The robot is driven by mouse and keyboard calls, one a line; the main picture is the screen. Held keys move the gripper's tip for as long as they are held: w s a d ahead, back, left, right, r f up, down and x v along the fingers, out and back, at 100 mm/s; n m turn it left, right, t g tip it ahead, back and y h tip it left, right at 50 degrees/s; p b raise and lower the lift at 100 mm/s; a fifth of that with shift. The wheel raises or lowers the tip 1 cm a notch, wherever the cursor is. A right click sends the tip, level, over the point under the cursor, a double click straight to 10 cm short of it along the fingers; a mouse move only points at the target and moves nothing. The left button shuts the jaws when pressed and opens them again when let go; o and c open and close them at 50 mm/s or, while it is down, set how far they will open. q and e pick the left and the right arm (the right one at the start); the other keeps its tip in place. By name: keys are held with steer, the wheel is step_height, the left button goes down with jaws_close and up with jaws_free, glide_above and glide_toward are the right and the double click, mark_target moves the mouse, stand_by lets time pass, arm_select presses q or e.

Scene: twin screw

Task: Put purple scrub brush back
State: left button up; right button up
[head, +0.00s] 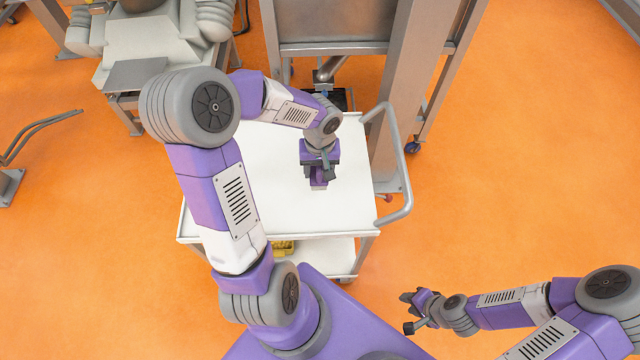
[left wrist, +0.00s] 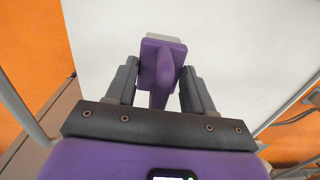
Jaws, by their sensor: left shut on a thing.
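The purple scrub brush (left wrist: 158,68) is between the two dark fingers of my left gripper (left wrist: 159,70), with its handle toward the palm. A pale strip shows at its far end. In the head view my left gripper (head: 318,172) is over the white cart top, and the brush (head: 318,184) shows below the fingers. I cannot tell whether the brush touches the cart top. My right gripper (head: 411,312) is at the lower right over the orange floor, its fingers apart and empty.
The white cart (head: 275,205) has a largely clear top and a grey handle rail (head: 399,150) on its right. Something yellow (head: 283,247) lies on its lower shelf. A grey metal frame (head: 400,90) stands behind the cart. Orange floor is open to the right.

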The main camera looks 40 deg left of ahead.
mark_target(319, 181)
arm_select(q)
step_height(319, 181, down, 6)
steer(key=shift+f+b, duration=0.25)
steer(key=shift+b, duration=0.55)
steer(key=shift+f, duration=0.1)
steer(key=shift+c, duration=0.8)
steer(key=o, duration=1.1)
step_height(319, 181, up, 12)
steer(key=p, duration=0.3)
steer(key=shift+w+d, duration=0.1)
